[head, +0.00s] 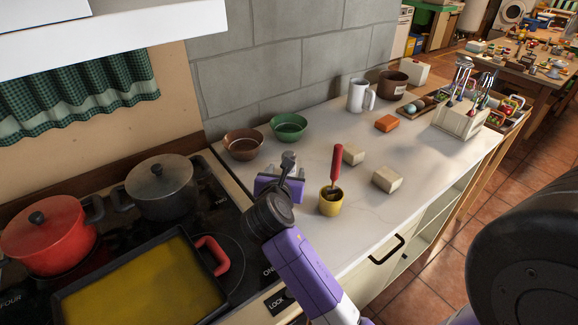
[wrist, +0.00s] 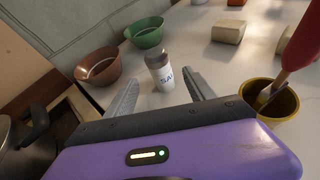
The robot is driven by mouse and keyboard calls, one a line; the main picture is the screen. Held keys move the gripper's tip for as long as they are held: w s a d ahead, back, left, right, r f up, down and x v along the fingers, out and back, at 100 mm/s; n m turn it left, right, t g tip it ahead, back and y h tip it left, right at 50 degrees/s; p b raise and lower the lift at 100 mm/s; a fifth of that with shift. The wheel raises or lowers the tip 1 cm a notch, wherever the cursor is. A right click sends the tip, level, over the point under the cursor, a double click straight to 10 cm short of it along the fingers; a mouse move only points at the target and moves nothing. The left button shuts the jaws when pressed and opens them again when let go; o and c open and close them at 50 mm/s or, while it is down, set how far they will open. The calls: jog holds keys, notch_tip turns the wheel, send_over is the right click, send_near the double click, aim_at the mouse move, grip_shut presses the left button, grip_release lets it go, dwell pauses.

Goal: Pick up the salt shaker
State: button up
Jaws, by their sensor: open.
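The salt shaker (wrist: 161,74) is a small white cylinder with a grey top and dark lettering. In the wrist view it stands upright on the counter, a little beyond the fingertips and between their lines. My gripper (wrist: 160,88) is open and empty, with one grey finger on each side of the shaker's base in the picture. In the head view my gripper (head: 290,168) is over the counter near the stove's edge, and it and my wrist largely hide the shaker.
A yellow cup (head: 330,203) with a red-handled tool stands close on the right. Brown (head: 243,146) and green (head: 288,128) bowls stand behind to the left. Pale blocks (head: 387,179) lie to the right. The stove with a grey pot (head: 161,190) is at left.

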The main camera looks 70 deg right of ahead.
jog(key=shift+s+d+f, duration=0.15)
jog(key=shift+d+f, duration=0.3)
jog(key=shift+d, duration=0.45)
jog(key=x, duration=0.6)
jog(key=shift+w+a+r, duration=0.1)
jog(key=shift+w, duration=0.25)
grip_shut()
